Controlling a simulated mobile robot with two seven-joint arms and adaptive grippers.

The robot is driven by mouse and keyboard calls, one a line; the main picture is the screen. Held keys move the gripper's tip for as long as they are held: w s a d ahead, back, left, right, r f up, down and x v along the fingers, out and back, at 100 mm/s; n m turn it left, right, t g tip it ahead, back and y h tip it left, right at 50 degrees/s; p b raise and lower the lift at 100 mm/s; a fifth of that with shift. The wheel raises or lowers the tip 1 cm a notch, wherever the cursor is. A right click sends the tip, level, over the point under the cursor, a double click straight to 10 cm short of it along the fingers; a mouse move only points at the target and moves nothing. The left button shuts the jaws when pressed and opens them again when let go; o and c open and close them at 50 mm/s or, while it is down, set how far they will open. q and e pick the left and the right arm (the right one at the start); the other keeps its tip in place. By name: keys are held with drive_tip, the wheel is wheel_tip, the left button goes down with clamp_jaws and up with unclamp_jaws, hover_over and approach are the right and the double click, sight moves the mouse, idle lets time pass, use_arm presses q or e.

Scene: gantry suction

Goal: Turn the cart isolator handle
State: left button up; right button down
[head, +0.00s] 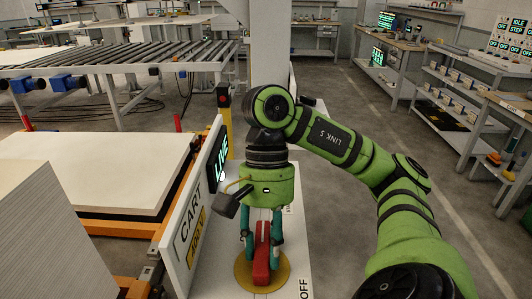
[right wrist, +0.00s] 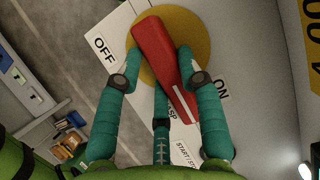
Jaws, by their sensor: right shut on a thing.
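The red isolator handle (head: 262,262) sits on a round yellow disc (head: 242,276) on a white panel below my right gripper (head: 262,238). In the right wrist view the handle (right wrist: 160,50) lies slantwise, its white-striped end towards the lower right, near the ON label (right wrist: 222,89). The OFF label (right wrist: 104,48) is left of the disc (right wrist: 205,38). My right gripper (right wrist: 159,64) is shut on the handle, its teal fingers on either side. A display (head: 221,158) on the cart sign reads LIVE. My left gripper is not in view.
The upright cart sign (head: 190,226) stands close left of my right gripper. A grey post (head: 270,45) rises behind it. A pallet with a white board (head: 95,170) and a pale stack (head: 45,235) stand left. Shelves (head: 470,95) line the right; the floor between is clear.

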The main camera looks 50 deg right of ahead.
sight(266, 250)
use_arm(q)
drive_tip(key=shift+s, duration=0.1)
use_arm(e)
drive_tip(key=c, duration=0.8)
unclamp_jaws()
drive_tip(key=shift+v, duration=6)
drive_tip(key=shift+a, duration=0.1)
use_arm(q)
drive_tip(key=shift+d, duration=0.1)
use_arm(e)
drive_tip(key=shift+r, duration=0.1)
